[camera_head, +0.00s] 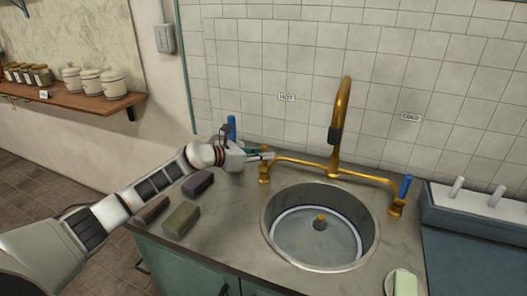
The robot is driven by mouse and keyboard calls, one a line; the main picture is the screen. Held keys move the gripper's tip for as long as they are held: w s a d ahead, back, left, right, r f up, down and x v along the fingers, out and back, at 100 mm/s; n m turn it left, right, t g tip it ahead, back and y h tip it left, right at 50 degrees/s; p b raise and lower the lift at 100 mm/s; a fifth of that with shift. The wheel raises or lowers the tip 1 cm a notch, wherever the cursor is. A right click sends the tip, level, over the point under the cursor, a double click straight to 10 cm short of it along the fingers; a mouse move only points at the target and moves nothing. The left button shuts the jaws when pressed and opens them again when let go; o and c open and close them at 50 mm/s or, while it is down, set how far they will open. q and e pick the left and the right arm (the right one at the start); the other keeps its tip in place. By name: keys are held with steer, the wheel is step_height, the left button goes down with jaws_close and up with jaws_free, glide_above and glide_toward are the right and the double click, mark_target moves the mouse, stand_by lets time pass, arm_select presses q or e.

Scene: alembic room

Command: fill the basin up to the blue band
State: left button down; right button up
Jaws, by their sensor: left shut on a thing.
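The round metal basin (267,228) is set into the grey counter. A pale blue band (357,238) runs around its inner wall, and a brass piece (320,222) stands at its middle. I cannot tell the water level. The brass spout (343,100) arches above the basin, with no stream visible. The left tap (264,178) is below the HOT sign (286,97). The right tap (397,207), with an upright blue handle (405,186), is below the COLD sign (411,117). My left gripper (266,156) is shut at the top of the left tap, hiding its handle. My right gripper is not in view.
Several dark and olive blocks (182,217) lie on the counter left of the basin. A blue upright thing (231,125) stands behind my left gripper. A green-and-white sponge-like block (405,283) is at front right. A dish rack (470,203) stands right.

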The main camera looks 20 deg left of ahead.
arm_select(q)
steer(key=shift+r, duration=0.1)
steer(key=c, duration=1.9)
jaws_free()
steer(key=v, duration=1.2)
